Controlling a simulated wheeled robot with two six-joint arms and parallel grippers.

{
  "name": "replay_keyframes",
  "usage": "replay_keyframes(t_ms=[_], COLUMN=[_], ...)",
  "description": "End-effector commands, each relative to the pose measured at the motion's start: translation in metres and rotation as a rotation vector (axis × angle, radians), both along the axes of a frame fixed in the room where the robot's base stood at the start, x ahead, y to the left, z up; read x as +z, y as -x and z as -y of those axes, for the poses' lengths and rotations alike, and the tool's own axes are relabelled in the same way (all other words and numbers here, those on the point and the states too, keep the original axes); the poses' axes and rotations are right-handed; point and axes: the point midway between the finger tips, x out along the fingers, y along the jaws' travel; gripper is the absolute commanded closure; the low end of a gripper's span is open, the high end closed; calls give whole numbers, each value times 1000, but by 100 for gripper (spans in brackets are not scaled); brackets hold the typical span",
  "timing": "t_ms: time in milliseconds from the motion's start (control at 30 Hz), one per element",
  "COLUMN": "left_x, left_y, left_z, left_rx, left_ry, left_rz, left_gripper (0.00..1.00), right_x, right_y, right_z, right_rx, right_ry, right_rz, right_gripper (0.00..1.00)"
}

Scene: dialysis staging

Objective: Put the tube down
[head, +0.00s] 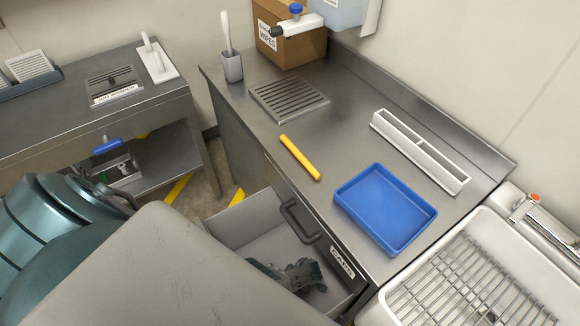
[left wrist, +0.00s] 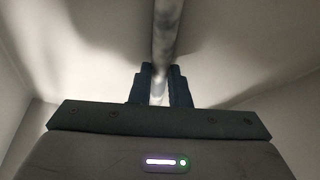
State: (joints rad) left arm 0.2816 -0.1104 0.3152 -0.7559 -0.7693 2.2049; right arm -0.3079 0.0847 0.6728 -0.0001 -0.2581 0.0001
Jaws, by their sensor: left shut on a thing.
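My left gripper (left wrist: 160,88) is shut on a pale grey tube (left wrist: 167,35) in the left wrist view. The tube runs from between the fingers up to the top edge, against pale surfaces with soft shadows. In the head view a dark gripper (head: 296,274), which appears to be my left, is low inside the open drawer (head: 250,232). The tube cannot be made out there, and whether it touches the drawer floor cannot be told. My right gripper is not in view.
On the steel counter (head: 330,120) lie a yellow bar (head: 300,158), a blue tray (head: 385,208), a white divided rack (head: 420,150) and a grate (head: 288,98). A sink (head: 470,285) is at right. The drawer's handle and front stand out from the counter.

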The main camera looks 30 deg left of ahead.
Motion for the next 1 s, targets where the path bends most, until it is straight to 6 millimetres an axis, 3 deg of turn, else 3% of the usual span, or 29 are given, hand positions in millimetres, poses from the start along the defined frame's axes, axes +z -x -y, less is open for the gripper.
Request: replay_keyframes(t_ms=[133, 167, 233, 267, 633, 1000], left_x=[-6, -4, -3, -3, 3, 55], left_y=[0, 0, 0, 0, 0, 0], left_z=[0, 0, 0, 0, 0, 22], left_rx=[-1, -1, -1, -1, 0, 1], left_ry=[0, 0, 0, 0, 0, 1], left_rz=[0, 0, 0, 0, 0, 1], left_gripper=[100, 78, 64, 62, 62, 62], right_x=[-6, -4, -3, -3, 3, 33], right_y=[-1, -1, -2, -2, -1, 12], right_z=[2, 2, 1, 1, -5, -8], right_rx=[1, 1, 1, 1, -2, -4], right_ry=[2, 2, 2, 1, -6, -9], right_rz=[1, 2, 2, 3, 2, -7], right_gripper=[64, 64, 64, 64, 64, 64])
